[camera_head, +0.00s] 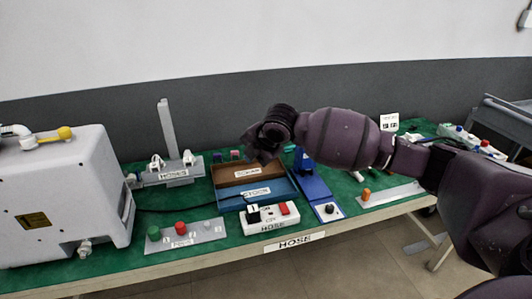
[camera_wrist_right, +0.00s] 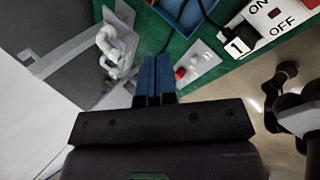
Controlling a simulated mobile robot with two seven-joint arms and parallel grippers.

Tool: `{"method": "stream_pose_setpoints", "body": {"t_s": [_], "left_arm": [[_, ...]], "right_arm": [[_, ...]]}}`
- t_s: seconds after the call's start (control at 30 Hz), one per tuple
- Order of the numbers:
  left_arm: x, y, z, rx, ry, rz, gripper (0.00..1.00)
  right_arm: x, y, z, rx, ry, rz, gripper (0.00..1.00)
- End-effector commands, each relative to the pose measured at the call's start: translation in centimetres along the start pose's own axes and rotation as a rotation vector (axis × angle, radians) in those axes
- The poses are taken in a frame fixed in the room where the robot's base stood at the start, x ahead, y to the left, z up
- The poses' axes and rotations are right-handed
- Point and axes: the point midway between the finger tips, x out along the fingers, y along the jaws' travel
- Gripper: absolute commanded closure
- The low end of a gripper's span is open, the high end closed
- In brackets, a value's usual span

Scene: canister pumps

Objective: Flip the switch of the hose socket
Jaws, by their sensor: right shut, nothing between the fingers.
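The hose socket (camera_head: 270,219) is a white block near the front edge of the table, marked HOSE. It has a red switch (camera_head: 285,208) on its right part and a black plug (camera_head: 253,213) on its left part. In the right wrist view the socket (camera_wrist_right: 278,26) is at the top right, with ON and OFF printed on it; part of the red switch shows at the picture's edge. Which way the switch is tilted I cannot tell. My right gripper (camera_wrist_right: 154,78) is shut and empty. In the head view it hangs above and behind the socket, apart from it. My left gripper is out of view.
A grey machine (camera_head: 62,200) stands at the left. A panel with green and red knobs (camera_head: 186,234) lies left of the socket. Brown and blue trays (camera_head: 284,187) are behind it, and a blue device (camera_head: 314,186) is to its right.

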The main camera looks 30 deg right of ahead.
Motion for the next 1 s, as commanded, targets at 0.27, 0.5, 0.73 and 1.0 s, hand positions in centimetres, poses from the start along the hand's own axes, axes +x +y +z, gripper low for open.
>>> {"method": "stream_pose_setpoints", "body": {"t_s": [0.27,0.5,0.73,1.0], "left_arm": [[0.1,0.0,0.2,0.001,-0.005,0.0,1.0],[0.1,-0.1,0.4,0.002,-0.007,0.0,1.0],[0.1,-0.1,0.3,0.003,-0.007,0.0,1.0],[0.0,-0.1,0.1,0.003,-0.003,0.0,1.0]], "right_arm": [[2.9,-1.3,-6.3,0.546,0.178,0.338,1.0],[4.0,-7.0,-9.9,0.954,0.337,0.489,1.0],[4.3,-15.2,-11.4,1.254,0.369,0.546,1.0],[3.8,-27.1,-12.7,1.535,0.263,0.541,1.0]]}}
